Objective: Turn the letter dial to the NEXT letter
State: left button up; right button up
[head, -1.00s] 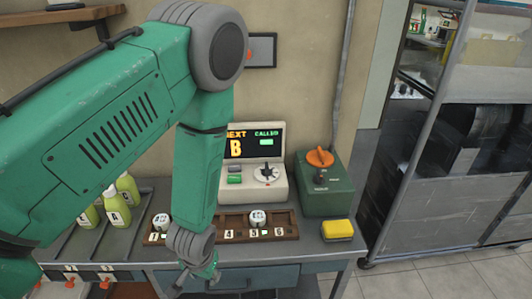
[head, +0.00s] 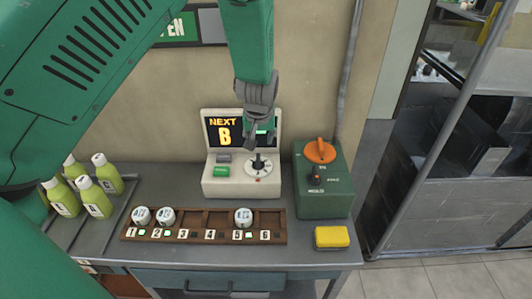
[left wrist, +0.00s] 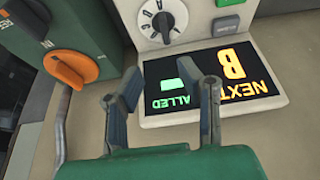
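The console (head: 228,187) is a cream box with a dark screen reading NEXT B in orange, with a green mark at the right. Its letter dial (head: 258,166) is a round white plate with a dark knob; in the left wrist view the dial (left wrist: 163,18) is at the top, with its knob over small letters too blurred to read. My left gripper (head: 256,138) hangs just above the dial, in front of the screen. In the left wrist view its two fingers (left wrist: 166,84) are apart with nothing between them, not touching the dial. My right gripper is not in view.
A green box (head: 323,203) with an orange knob stands right of the console. A wooden numbered tray (head: 205,238) holding 3 white round pieces lies in front. Several green bottles (head: 97,205) stand left. A yellow block (head: 332,237) sits at the front right.

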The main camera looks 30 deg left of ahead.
pick_arm(q)
send_near(258, 158)
jog(key=f, duration=0.2)
jog(key=x, duration=0.2)
jog(key=a+x, duration=0.1)
jog(key=x, duration=0.2)
jog(key=p+x, duration=0.1)
jog(key=x, duration=0.1)
jog(key=shift+w+a, duration=0.2)
jog(key=shift+w, duration=0.2)
jog(key=shift+w+f, duration=0.1)
jog(key=shift+f, duration=0.15)
jog(key=shift+d+f, duration=0.2)
jog(key=shift+w+d, duration=0.2)
jog(key=shift+d, duration=0.45)
jog(key=shift+a, duration=0.2)
jog(key=c, duration=0.6)
jog(key=shift+s+a, duration=0.1)
jog(key=shift+a, duration=0.15)
grip_shut()
jog(key=shift+a, duration=0.2)
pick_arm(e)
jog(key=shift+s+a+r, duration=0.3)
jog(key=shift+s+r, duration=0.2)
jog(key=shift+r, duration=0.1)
